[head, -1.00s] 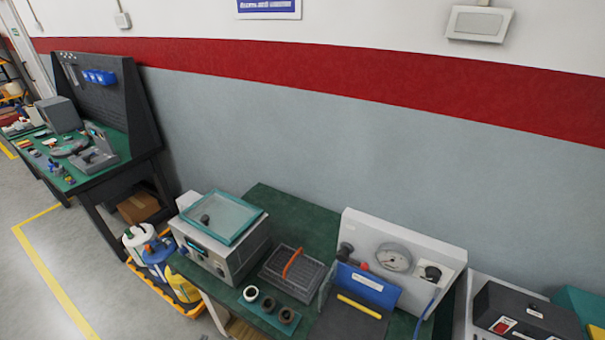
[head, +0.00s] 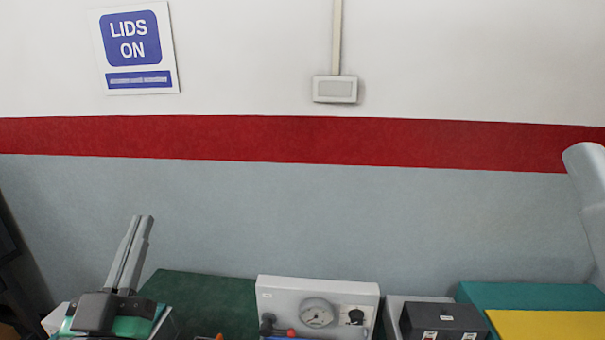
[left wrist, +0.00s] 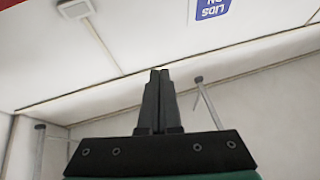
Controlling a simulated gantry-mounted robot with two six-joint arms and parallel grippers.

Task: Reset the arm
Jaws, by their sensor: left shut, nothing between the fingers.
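My left gripper (head: 145,220) points upward at the lower left of the head view, in front of the grey wall. Its two fingers are together with nothing between them. In the left wrist view the gripper (left wrist: 157,75) also shows shut and empty, with the upper wall and ceiling behind it. A pale grey rounded part stands at the right edge of the head view and looks like part of my right arm. My right gripper is not in view.
Along the bottom are a green bench top (head: 205,300), a white gauge panel (head: 275,298), a black box (head: 440,320), and teal and yellow surfaces. A "LIDS ON" sign (head: 135,50) and a wall box (head: 335,90) hang above. The space before the wall is clear.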

